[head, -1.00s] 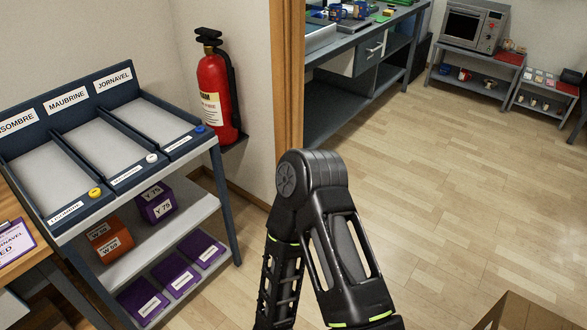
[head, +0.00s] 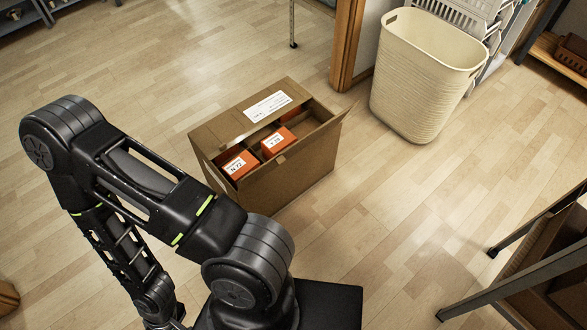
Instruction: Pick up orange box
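A brown open cardboard box (head: 300,168) stands on the floor in the middle of the head view. Inside it are an orange box (head: 239,165) at the left, a second orange box (head: 278,142) beside it, and part of a third one (head: 292,115) behind, half hidden by the carton wall. The two front ones have white labels on top. One of my arms fills the lower left, bent at the elbow, with its forearm pointing down. Neither of my grippers can be made out in the picture.
A cream laundry basket (head: 425,75) stands behind and right of the carton, near a wooden door post (head: 347,45). A dark-framed rack (head: 545,265) is at the lower right. Wooden floor (head: 400,215) is clear between carton and rack.

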